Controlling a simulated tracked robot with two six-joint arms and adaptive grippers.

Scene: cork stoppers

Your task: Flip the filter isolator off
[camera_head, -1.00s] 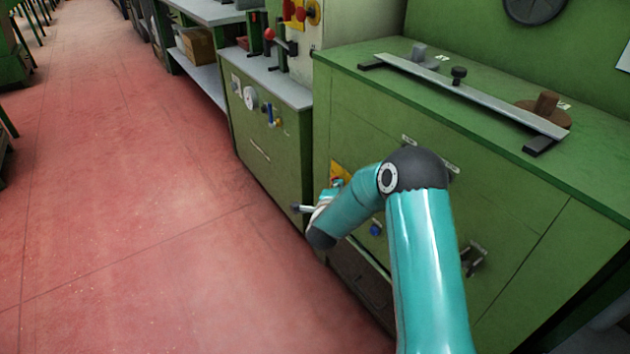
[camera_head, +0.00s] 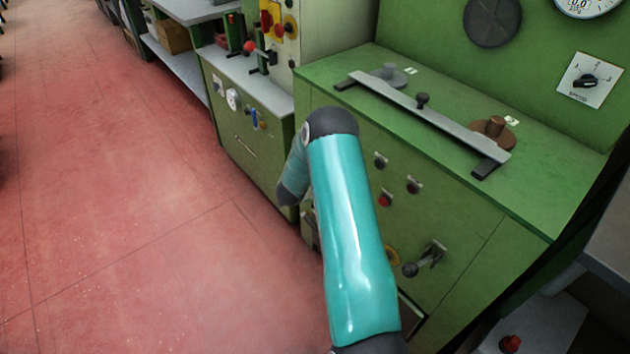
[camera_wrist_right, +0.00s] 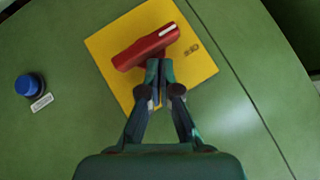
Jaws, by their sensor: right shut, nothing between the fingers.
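In the right wrist view a red isolator handle (camera_wrist_right: 146,48) is mounted on a square yellow plate (camera_wrist_right: 108,42) on a green panel. The handle lies slantwise, its right end higher and marked with a white stripe. A small dark marking sits on the plate right of the handle. My right gripper (camera_wrist_right: 160,72) is shut and empty, its tips at the handle's lower edge near the middle. I cannot tell whether they touch it. In the head view my own teal right arm hides the gripper, handle and plate. My left gripper is not in view.
A blue knob (camera_wrist_right: 29,85) with a label sits left of the plate. On the green cabinet front are a red button (camera_head: 385,199) and a dark lever (camera_head: 424,262). A grey bar (camera_head: 440,118) lies on the cabinet top. The red floor (camera_head: 130,200) at left is clear.

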